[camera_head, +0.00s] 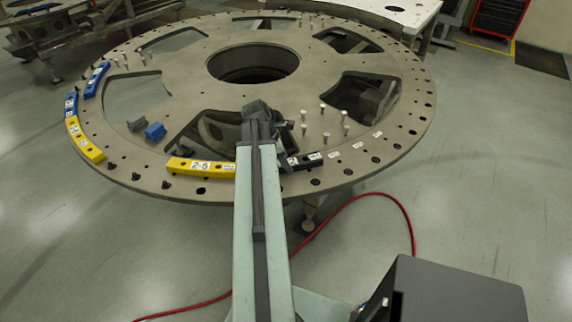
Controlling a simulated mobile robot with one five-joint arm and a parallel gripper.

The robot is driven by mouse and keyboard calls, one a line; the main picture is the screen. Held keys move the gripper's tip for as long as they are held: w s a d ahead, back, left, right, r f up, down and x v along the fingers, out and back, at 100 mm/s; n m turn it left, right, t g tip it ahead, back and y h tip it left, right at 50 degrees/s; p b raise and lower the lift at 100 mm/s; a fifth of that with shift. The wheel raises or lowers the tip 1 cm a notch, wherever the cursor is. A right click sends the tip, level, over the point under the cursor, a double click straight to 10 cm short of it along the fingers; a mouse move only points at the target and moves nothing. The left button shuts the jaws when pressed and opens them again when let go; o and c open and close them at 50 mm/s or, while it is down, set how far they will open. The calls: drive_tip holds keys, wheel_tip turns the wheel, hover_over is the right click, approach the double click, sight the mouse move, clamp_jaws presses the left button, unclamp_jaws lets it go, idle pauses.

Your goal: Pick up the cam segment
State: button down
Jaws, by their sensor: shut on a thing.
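The black cam segment (302,161) with white labels is at the near rim of the turret plate, just right of my arm. Its left end is hidden behind the arm. My gripper (284,140) is at the end of the arm, over the near part of the plate, and looks shut on the black segment. The fingertips are mostly hidden, and I cannot tell whether the segment touches the plate. A yellow segment (201,167) marked 2-5 lies on the rim left of the arm. Another yellow segment (84,141) and blue segments (97,79) follow the left rim.
The round turret plate (160,100) has large cutouts and a central hole. Small blocks, one grey (136,125) and one blue (155,131), lie on its left. Several upright pins (322,108) stand right of the gripper. A red cable (385,196) crosses the floor.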

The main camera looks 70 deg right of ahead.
sight(292, 161)
drive_tip(key=shift+r+p, duration=0.45)
drive_tip(key=shift+r, duration=0.05)
wheel_tip(292, 161, up, 4)
drive_tip(key=p, duration=0.3)
drive_tip(key=shift+f, duration=0.25)
drive_tip(key=w+a, duration=0.3)
drive_tip(key=w, duration=0.1)
drive_tip(key=w+a, duration=0.3)
drive_tip(key=w, duration=0.1)
drive_tip(key=w+a+p, duration=0.1)
drive_tip(key=w+a, duration=0.2)
drive_tip(key=w, duration=0.2)
drive_tip(key=shift+a+r, duration=0.15)
drive_tip(key=shift+r, duration=0.1)
drive_tip(key=shift+a, duration=0.1)
